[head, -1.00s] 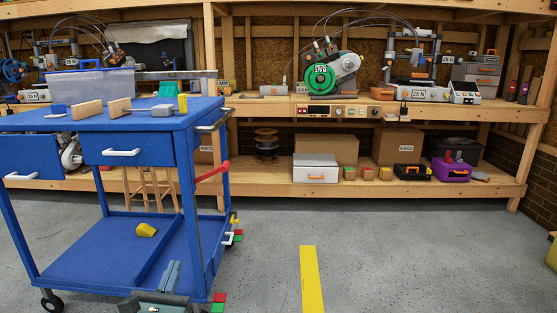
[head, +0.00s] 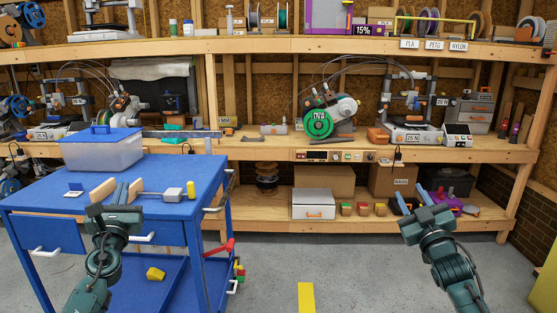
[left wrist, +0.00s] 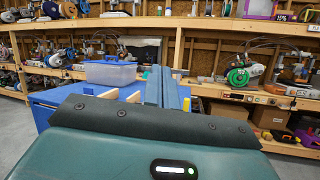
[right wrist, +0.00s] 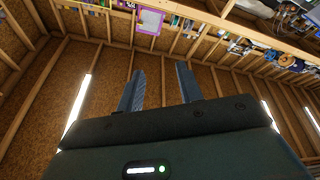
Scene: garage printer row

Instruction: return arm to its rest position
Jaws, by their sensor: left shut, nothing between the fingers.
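My left gripper (head: 122,192) is raised in front of the blue cart (head: 60,200), its fingers overlapping the cart's top in the head view. It is shut and empty; in the left wrist view its fingers (left wrist: 162,86) lie side by side. My right gripper (head: 428,195) is raised at the right of the head view, in front of the lower shelf. In the right wrist view its fingers (right wrist: 160,82) stand apart with nothing between them, pointing toward the wood-framed wall.
The cart top carries a clear bin with a blue lid (head: 100,133), wooden blocks (head: 103,190) and a grey piece with a yellow block (head: 191,190). The workbench (head: 250,153) with printers runs behind. The floor between my arms is clear, with a yellow stripe (head: 306,298).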

